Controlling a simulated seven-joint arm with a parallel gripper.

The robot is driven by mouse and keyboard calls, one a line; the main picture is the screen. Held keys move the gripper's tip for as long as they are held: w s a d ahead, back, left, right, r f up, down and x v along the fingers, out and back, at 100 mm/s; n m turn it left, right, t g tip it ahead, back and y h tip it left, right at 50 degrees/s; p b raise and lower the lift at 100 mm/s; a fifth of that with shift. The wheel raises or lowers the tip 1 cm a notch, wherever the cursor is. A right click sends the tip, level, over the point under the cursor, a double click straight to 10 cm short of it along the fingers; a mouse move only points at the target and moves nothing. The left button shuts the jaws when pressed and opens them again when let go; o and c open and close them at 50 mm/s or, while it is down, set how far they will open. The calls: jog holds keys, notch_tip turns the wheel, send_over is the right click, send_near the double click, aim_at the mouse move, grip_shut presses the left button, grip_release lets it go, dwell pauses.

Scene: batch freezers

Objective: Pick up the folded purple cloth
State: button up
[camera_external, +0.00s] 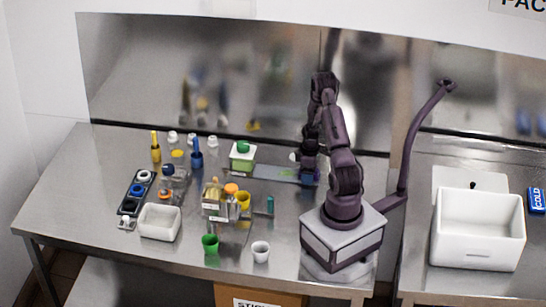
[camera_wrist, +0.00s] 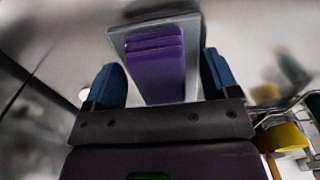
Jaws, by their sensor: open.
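The folded purple cloth (camera_wrist: 157,72) lies in stacked layers on a flat grey tray (camera_wrist: 120,42) in the wrist view. My gripper (camera_wrist: 162,66) has its two blue fingers apart, one on either side of the cloth as seen from the wrist. Whether the fingers are level with the cloth or above it I cannot tell. In the external view my gripper (camera_external: 309,172) points down over the right end of the grey tray (camera_external: 270,172), and it hides most of the cloth there.
Bottles, cups and a white bin (camera_external: 160,222) crowd the table's left and middle. A yellow cup (camera_wrist: 287,137) shows at the wrist view's right. A steel wall stands behind.

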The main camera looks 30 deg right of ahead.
jog(key=shift+c, duration=0.5)
jog(key=c, duration=0.9)
jog(key=shift+r, duration=0.5)
notch_tip(320, 180, up, 3)
jog(key=shift+f, duration=0.2)
jog(key=s+a+r, duration=0.1)
jog(key=s+r, duration=0.2)
jog(key=s, duration=0.1)
jog(key=s+a+r, duration=0.2)
jog(key=s+r, duration=0.1)
jog(key=s, duration=0.1)
jog(key=s+a+r, duration=0.2)
jog(key=s+r, duration=0.1)
jog(key=s, duration=0.2)
jog(key=shift+a+r, duration=0.15)
jog(key=shift+r, duration=0.1)
